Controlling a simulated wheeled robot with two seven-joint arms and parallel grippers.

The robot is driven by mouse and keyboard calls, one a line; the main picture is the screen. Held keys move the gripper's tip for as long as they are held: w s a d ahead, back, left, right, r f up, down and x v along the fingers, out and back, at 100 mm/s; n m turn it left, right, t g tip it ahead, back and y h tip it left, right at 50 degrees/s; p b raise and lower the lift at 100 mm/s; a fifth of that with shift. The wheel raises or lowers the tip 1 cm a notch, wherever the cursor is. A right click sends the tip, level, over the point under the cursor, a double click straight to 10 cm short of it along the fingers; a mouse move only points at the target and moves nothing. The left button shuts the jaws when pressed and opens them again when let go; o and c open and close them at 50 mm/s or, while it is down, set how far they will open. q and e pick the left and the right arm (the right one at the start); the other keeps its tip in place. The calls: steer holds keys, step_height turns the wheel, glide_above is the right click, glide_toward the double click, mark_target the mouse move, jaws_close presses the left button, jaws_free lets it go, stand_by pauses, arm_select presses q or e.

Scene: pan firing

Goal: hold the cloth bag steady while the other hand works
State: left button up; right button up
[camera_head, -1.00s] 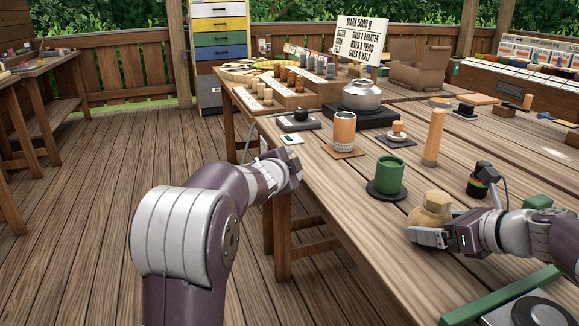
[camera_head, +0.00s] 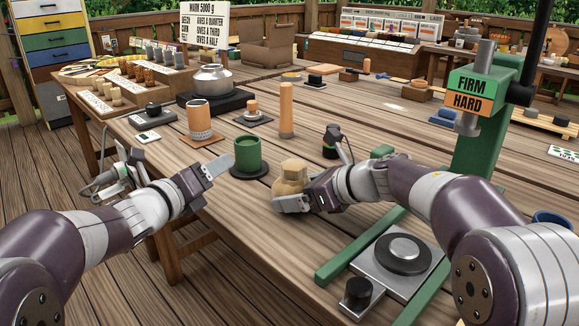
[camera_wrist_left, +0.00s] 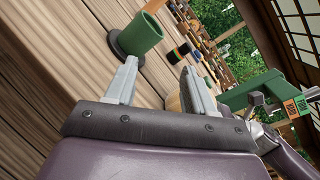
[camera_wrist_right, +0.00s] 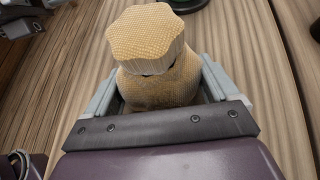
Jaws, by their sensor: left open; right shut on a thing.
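The cloth bag (camera_head: 292,176) is tan and woven, with a gathered neck and a flared top. It stands upright on the table near the front edge. My right gripper (camera_head: 290,202) is shut on the bag's lower body; in the right wrist view the bag (camera_wrist_right: 158,60) sits between its two fingers. My left gripper (camera_head: 217,172) is open and empty, left of a green cup (camera_head: 248,153) on a dark round base. In the left wrist view its fingers (camera_wrist_left: 158,85) are apart, with the green cup (camera_wrist_left: 140,33) beyond them. A tan sliver between the fingers may be the bag.
A green press (camera_head: 480,130) with a FIRM/HARD sign stands at the right, its plate (camera_head: 403,254) in front. An orange cylinder (camera_head: 286,110), an orange-brown cup (camera_head: 200,120) and a silver pot (camera_head: 213,79) stand farther back.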

mark_target(286, 172)
arm_select(q)
steer(key=s+d+m+h, duration=0.1)
steer(key=s+d+m, duration=0.1)
steer(key=m, duration=0.1)
steer(key=s+d+m+g+h, duration=0.1)
steer(key=s+d+m+h, duration=0.1)
steer(key=d+m, duration=0.1)
steer(key=s+d+m+g+h, duration=0.1)
steer(key=s+d+m+h, duration=0.1)
steer(key=m, duration=0.3)
steer(key=shift+s+d, duration=0.2)
steer(key=shift+s, duration=0.35)
steer(key=x, duration=1)
steer(key=shift+w+d+f, duration=0.15)
steer(key=shift+d, duration=0.1)
steer(key=shift+w+d, duration=0.35)
steer(key=shift+w, duration=0.1)
steer(key=c, duration=0.7)
